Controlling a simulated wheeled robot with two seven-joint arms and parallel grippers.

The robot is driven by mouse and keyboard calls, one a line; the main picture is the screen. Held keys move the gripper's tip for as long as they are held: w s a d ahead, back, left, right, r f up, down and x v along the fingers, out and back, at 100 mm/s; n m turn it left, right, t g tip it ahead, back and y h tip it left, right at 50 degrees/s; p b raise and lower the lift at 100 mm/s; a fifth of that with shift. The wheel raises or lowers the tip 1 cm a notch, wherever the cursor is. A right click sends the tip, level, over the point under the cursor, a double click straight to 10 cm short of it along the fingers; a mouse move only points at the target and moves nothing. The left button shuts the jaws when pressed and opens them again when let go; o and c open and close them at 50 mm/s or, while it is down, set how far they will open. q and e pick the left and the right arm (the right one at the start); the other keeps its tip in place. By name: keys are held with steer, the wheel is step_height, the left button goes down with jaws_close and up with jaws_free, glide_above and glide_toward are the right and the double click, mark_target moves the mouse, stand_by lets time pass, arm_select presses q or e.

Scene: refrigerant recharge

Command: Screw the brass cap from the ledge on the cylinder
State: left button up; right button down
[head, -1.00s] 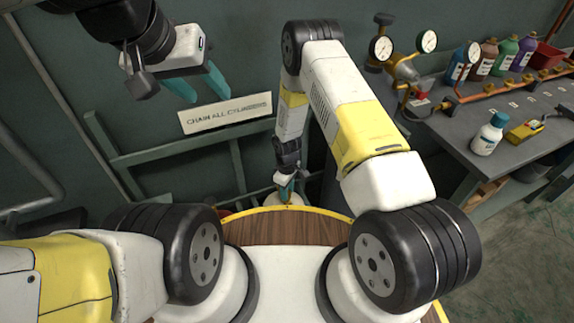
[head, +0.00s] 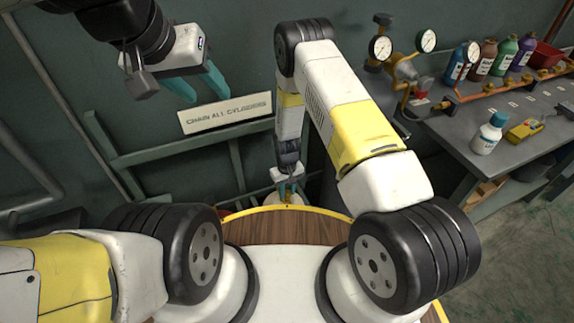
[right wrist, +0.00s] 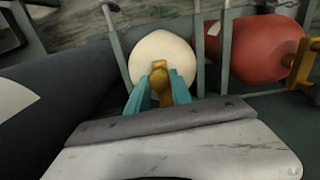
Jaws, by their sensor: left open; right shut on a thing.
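My right gripper (head: 290,190) points down at the far side, beyond the wooden deck's yellow edge. In the right wrist view its teal fingers (right wrist: 160,88) are shut on a brass piece, which I take to be the brass cap (right wrist: 161,80). It sits over the rounded cream top of the cylinder (right wrist: 150,46). More brass shows just beyond the fingertips; I cannot tell where cap and valve meet. In the head view only a sliver of the cylinder shows beneath the gripper. My left gripper (head: 196,86) is open and empty, high up before the wall.
A red cylinder (right wrist: 258,48) with a brass valve lies to the right in the wrist view, behind grey rack bars. A sign (head: 226,112) hangs on the wall frame. The right-hand bench (head: 475,135) holds gauges, bottles (head: 488,135) and a yellow tool (head: 525,128).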

steer(key=m, duration=0.3)
steer(key=shift+f, duration=0.1)
steer(key=shift+m, duration=0.9)
steer(key=c, duration=1.1)
jaws_free()
steer(key=shift+m, duration=0.3)
steer(key=shift+o, duration=0.2)
